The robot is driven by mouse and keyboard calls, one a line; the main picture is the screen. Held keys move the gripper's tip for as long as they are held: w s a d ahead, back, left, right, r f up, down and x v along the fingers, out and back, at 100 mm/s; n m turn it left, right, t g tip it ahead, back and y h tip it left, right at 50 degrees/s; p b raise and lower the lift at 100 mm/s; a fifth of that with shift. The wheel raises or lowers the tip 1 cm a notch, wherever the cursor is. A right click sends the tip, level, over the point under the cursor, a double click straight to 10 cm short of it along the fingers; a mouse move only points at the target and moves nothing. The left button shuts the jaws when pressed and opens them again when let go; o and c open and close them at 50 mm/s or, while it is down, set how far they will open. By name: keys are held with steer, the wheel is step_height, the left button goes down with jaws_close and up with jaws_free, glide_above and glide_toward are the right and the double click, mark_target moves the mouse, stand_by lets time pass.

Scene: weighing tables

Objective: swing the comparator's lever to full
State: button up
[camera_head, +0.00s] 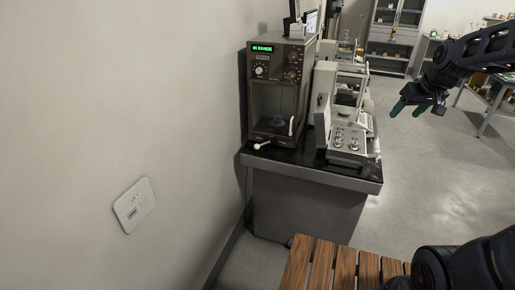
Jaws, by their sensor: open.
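The comparator (259,99) is a brown upright instrument on the dark-topped bench against the wall. Its green display (262,48) appears to read "IN RANGE". A short lever with a pale round knob (262,145) sticks out at its lower front. A thin white handle (291,126) stands at its lower right; I cannot tell which of the two is the lever named. My gripper (409,107), with teal fingertips, is open and empty. It hangs in the air right of the bench, well apart from the comparator.
A grey balance (348,142) with knobs stands right of the comparator, with more instruments behind it. A slatted wooden bench (318,265) lies in front of the dark bench top (320,172). A wall plate (134,204) is at left. The floor (440,190) at right is clear.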

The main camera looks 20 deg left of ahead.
steer(key=w+a+f+n, duration=0.2)
steer(key=w+a+n, duration=0.1)
steer(key=w+a, duration=0.6)
steer(key=n+t+y, duration=0.2)
steer(key=t, duration=0.3)
glide_above(257, 148)
steer(key=s+d, duration=0.2)
steer(key=d, duration=0.4)
step_height(257, 148, down, 30)
steer(key=s+a+f+m+t+h, duration=0.2)
steer(key=s+a+f+m+t, duration=0.25)
steer(key=s+f+t, duration=0.3)
steer(key=w, duration=0.3)
steer(key=w+a, duration=0.1)
steer(key=w, duration=0.6)
steer(key=shift+w+a+f, duration=0.35)
steer(key=shift+f, duration=0.05)
